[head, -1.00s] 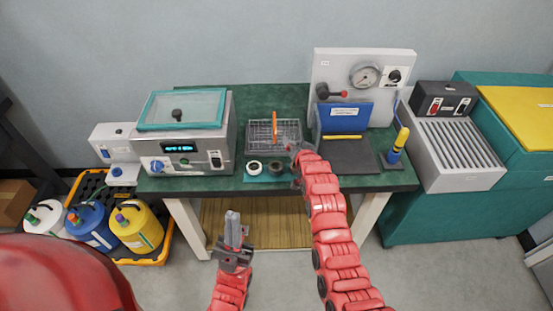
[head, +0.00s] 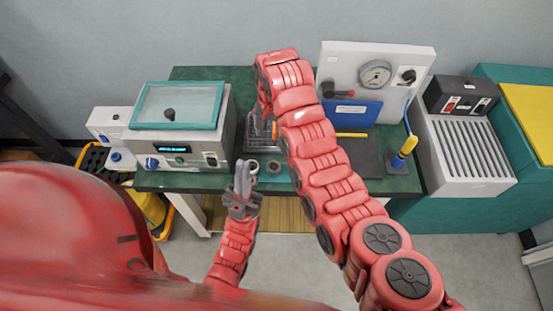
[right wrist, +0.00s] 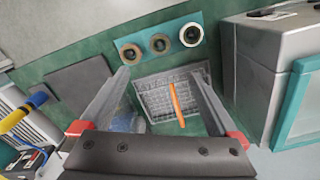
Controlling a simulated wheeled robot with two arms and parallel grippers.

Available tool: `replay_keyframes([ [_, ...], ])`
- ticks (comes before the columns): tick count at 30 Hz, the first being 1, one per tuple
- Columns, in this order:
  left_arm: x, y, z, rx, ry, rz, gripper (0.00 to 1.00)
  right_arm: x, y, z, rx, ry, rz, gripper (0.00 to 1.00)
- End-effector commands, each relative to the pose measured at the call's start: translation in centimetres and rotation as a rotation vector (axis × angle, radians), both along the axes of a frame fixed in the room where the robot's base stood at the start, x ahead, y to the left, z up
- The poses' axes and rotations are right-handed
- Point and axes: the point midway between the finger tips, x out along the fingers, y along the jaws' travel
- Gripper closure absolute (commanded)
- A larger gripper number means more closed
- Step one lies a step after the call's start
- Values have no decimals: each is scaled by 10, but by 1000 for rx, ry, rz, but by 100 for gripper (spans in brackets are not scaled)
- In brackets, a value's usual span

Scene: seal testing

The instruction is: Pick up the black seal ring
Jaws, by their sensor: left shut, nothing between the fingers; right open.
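Three rings lie in a row on a teal mat in the right wrist view: a tan one (right wrist: 130,53), a dark olive to black one (right wrist: 159,44) and a pale one with a dark centre (right wrist: 192,34). The middle one looks darkest and best fits the black seal ring; it also shows in the head view (head: 274,167). My left gripper (head: 246,172) is shut and empty near the table's front edge, by the pale ring.
The wire basket with an orange handle (right wrist: 174,103) stands behind the rings. A grey instrument with a teal lid (head: 180,107) stands left. A gauge panel (head: 375,80), a blue block (head: 351,112) and a blue-yellow tool (head: 404,153) stand right.

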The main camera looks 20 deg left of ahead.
Motion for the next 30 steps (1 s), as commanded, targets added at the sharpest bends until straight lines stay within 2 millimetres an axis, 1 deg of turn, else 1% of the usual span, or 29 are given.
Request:
replay_keyframes([
  [1, 0, 0, -14, 0, 1, 0, 100, -2, 1, -17, -1, 0, 3, 4],
  [2, 0, 0, -18, 0, 1, 0, 100, -1, 1, -23, -1, 0, 4, 4],
  [3, 0, 0, -29, 0, 0, 0, 100, -1, 1, -35, -1, -1, 4, 4],
  [9, 0, 0, -68, 0, 0, 0, 100, 0, 1, -76, 1, -1, 2, 4],
  [13, 0, 0, -72, 0, 0, 0, 100, -1, 0, -97, -1, 1, 2, 4],
  [14, 0, 0, -61, 0, 1, 0, 100, -1, -1, -95, -3, 4, 2, 4],
  [15, 0, 0, -58, 0, 0, 0, 100, -2, -1, -100, -3, 5, 2, 4],
  [18, 0, 0, -56, 0, 0, 0, 100, -1, 0, -109, -1, 2, 2, 4],
  [22, 0, 0, -52, 0, 0, 0, 100, 0, 0, -114, 0, 0, 2, 4],
  [24, 0, 0, -47, 0, 0, 0, 100, 0, 0, -119, 0, 0, 2, 4],
  [30, 0, 0, -33, 0, 0, 0, 100, 0, -1, -140, -1, 2, 3, 4],
])
